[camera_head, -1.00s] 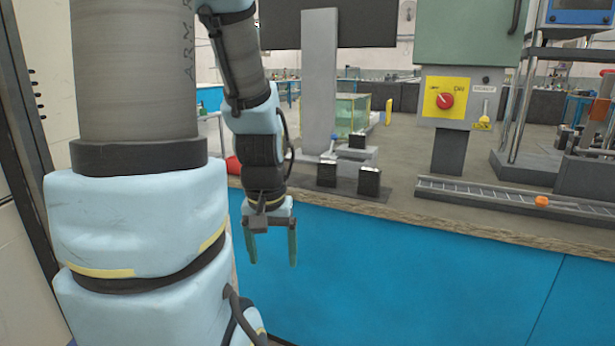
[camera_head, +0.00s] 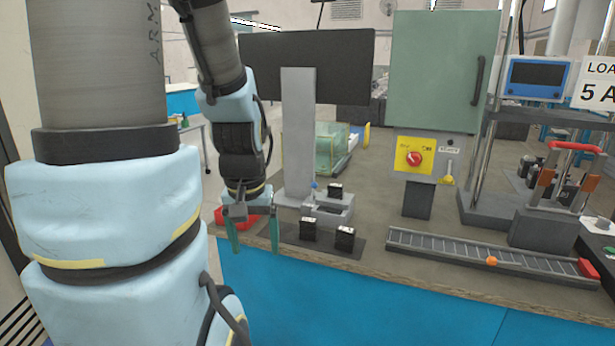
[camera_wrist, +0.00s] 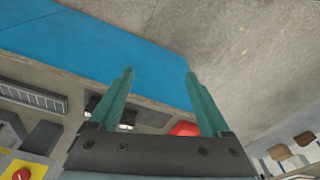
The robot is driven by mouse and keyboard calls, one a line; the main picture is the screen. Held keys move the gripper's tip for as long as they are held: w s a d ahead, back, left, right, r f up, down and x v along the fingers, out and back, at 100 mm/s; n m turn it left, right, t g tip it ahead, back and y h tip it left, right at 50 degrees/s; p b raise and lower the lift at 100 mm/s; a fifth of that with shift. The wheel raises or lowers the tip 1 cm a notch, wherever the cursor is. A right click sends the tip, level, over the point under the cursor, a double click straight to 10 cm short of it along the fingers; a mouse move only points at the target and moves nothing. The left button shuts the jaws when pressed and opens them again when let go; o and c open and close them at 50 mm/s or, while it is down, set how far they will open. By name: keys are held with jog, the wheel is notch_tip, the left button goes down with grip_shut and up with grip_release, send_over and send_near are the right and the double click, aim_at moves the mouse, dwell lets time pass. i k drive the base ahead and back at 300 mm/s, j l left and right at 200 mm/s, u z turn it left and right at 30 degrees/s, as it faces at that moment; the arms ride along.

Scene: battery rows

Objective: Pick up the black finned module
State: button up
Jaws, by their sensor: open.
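Several small black modules are on the workbench in the head view. One black module (camera_head: 308,229) and another (camera_head: 345,238) stand on a dark mat near the front edge, and a third black module (camera_head: 335,190) sits on a grey stand behind them. Fins cannot be made out on any of them at this size. My gripper (camera_head: 254,249) is open and empty, pointing down at the bench's front edge, left of the modules and apart from them. In the wrist view the open fingers (camera_wrist: 158,76) show, with dark modules (camera_wrist: 128,118) partly hidden behind the gripper body.
A red tray (camera_head: 232,215) lies behind my gripper. A grey column (camera_head: 298,130) carries a dark screen (camera_head: 305,65). Right are a green cabinet (camera_head: 445,70) with a red-knobbed yellow panel (camera_head: 414,157) and a slotted rail (camera_head: 470,258). Bare benchtop lies between mat and rail.

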aim_at(334, 191)
jog(key=i+l+u, duration=0.1)
jog(key=l, duration=0.4)
jog(key=i+l+u, duration=0.1)
jog(key=l, duration=0.45)
jog(key=i+l+u, duration=0.1)
jog(key=l, duration=0.4)
jog(key=u, duration=1.35)
